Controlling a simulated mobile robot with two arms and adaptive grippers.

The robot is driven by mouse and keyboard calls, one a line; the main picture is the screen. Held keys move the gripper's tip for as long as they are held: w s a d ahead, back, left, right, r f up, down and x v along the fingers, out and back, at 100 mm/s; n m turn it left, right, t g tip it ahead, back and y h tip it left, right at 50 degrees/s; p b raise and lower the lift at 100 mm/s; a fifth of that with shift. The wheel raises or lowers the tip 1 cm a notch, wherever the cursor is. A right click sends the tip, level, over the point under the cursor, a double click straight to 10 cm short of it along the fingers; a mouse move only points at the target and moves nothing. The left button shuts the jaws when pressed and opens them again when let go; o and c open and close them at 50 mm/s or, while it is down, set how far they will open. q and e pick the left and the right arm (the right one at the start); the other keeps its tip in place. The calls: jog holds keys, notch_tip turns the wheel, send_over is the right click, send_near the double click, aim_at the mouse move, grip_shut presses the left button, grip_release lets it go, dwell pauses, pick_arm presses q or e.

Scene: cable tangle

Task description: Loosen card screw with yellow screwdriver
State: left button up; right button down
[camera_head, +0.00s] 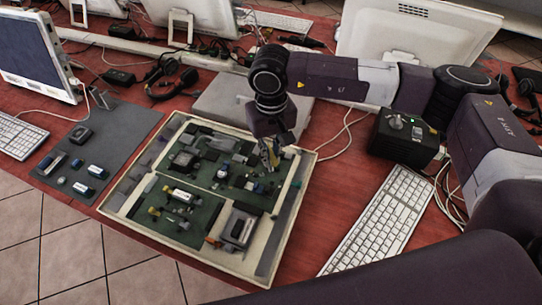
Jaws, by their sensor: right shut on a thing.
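A shallow cream-edged tray (246,277) holds dark green circuit boards on the red table. My right gripper (270,160) points down over the upper right part of the boards. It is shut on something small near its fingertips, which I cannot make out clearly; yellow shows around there. A green card (182,228) with small parts lies in the lower left of the tray. The card screw is too small to tell. An orange-tipped item (213,242) lies beside a grey metal block (240,228). I cannot tell whether it is a screwdriver. My left gripper is not in view.
A grey mat (118,128) with several small parts lies left of the tray. A white keyboard (380,222) and a black box (405,138) stand to the right. A grey flat case (222,100) lies behind the tray. Monitors and loose cables fill the back.

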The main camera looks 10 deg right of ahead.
jog(key=shift+n+b, duration=0.85)
jog(key=shift+n, duration=0.15)
jog(key=shift+n+b, duration=0.6)
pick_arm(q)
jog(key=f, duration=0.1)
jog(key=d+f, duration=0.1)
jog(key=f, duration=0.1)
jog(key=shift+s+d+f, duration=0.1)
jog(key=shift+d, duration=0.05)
